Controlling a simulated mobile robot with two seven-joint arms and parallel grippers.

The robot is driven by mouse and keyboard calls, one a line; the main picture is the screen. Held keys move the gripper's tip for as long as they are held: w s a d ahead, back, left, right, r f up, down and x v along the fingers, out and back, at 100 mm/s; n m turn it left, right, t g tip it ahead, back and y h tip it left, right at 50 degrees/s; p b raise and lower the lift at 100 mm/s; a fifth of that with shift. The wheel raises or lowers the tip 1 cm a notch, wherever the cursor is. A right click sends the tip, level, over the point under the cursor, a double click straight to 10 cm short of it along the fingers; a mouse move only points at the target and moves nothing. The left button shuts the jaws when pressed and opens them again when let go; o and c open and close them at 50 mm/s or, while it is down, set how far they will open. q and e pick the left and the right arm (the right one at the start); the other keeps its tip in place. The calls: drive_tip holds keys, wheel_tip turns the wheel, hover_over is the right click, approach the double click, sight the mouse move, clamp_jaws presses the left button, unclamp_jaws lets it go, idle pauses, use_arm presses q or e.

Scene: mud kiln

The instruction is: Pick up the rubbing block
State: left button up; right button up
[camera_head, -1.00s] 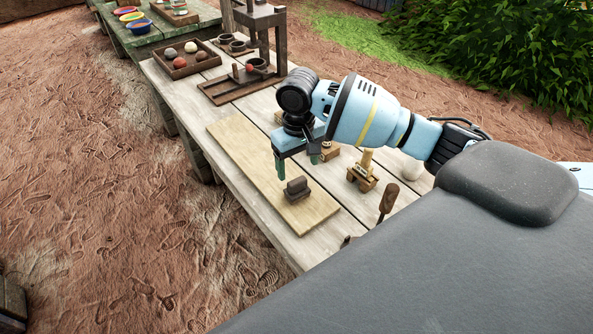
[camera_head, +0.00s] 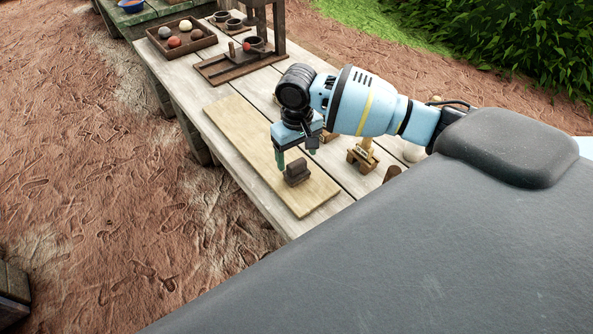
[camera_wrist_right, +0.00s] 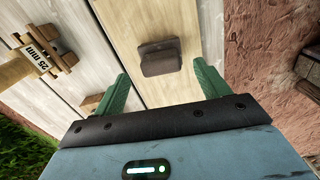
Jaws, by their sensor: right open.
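The rubbing block, a small dark brown block with a raised grip (camera_head: 296,172), rests on the pale wooden board (camera_head: 235,125). It also shows in the wrist view (camera_wrist_right: 160,58), ahead of the fingers. My right gripper (camera_head: 296,158) is open and empty, with green fingers, just above and behind the block in the head view. In the wrist view my right gripper (camera_wrist_right: 160,72) has its fingers spread wider than the block, which lies between their lines. I see no contact. My left gripper is not in view.
A wooden stand labelled "25 mm" (camera_wrist_right: 38,54) stands beside the board. A tray of balls (camera_head: 181,38) and a wooden frame with small bowls (camera_head: 240,62) are farther back on the table. The board's far part is clear.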

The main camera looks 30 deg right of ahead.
sight(297, 162)
wheel_tip(297, 162, down, 3)
drive_tip(key=shift+f, duration=0.2)
drive_tip(key=c, duration=1.2)
